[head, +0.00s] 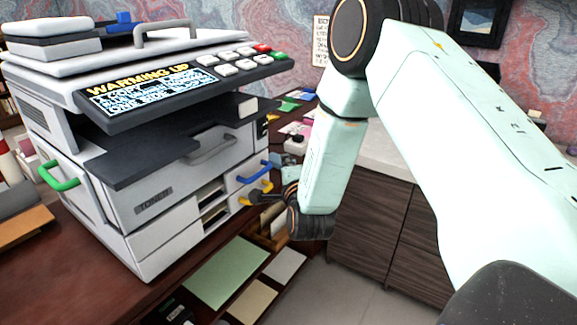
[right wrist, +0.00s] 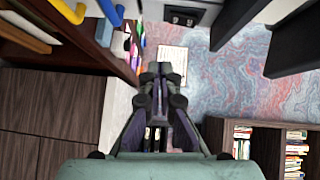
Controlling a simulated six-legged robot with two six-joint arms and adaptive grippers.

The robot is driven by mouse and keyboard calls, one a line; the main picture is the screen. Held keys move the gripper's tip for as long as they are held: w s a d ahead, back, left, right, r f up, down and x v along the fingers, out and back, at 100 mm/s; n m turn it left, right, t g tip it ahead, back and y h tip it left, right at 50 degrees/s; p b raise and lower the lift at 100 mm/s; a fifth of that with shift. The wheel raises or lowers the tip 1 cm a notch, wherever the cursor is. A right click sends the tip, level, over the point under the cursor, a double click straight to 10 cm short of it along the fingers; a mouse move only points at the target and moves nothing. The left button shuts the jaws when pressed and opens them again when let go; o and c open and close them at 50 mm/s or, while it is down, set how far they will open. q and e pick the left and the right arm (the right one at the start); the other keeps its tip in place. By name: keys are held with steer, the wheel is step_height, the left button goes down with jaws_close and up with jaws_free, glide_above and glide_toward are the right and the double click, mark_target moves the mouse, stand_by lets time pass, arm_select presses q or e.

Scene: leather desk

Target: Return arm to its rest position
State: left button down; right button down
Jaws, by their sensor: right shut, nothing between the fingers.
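My right arm comes in from the right in the head view. Its forearm hangs down between the copier and the wooden cabinet. The right gripper (head: 262,197) points left in the head view, close to the copier's yellow handle; I cannot tell from this view whether it touches. In the right wrist view the right gripper (right wrist: 161,70) is shut, its fingertips together with nothing between them. My left gripper does not show in either view.
A copier (head: 165,200) with a "WARMING UP" display stands on the leather desk (head: 85,265). It has green, blue and yellow handles. Sheets and a pad (head: 228,270) lie in front of it. A dark wooden cabinet (head: 370,225) stands at right, with open floor (head: 345,295) before it.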

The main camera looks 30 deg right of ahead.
steer(key=shift+s+a, duration=0.1)
steer(key=shift+s, duration=0.45)
steer(key=s+a+f+n+g+y, duration=0.3)
steer(key=s+a+f+n+g, duration=0.1)
steer(key=s+f+n, duration=0.4)
steer(key=s+a+f+n+g+y, duration=0.2)
steer(key=s+a+f+n+g, duration=0.35)
steer(key=f, duration=0.55)
steer(key=s+a+f+n+g+b, duration=0.1)
steer(key=s+a+f+n+g, duration=0.1)
steer(key=s, duration=1.1)
steer(key=s+a+f+n+g+y, duration=0.1)
steer(key=s+f+n+g, duration=0.3)
steer(key=s, duration=0.9)
step_height(320, 180, down, 4)
steer(key=shift+s+a+n+g+y+b, duration=0.15)
steer(key=shift+a+n+g+y+b, duration=0.3)
steer(key=shift+n, duration=0.5)
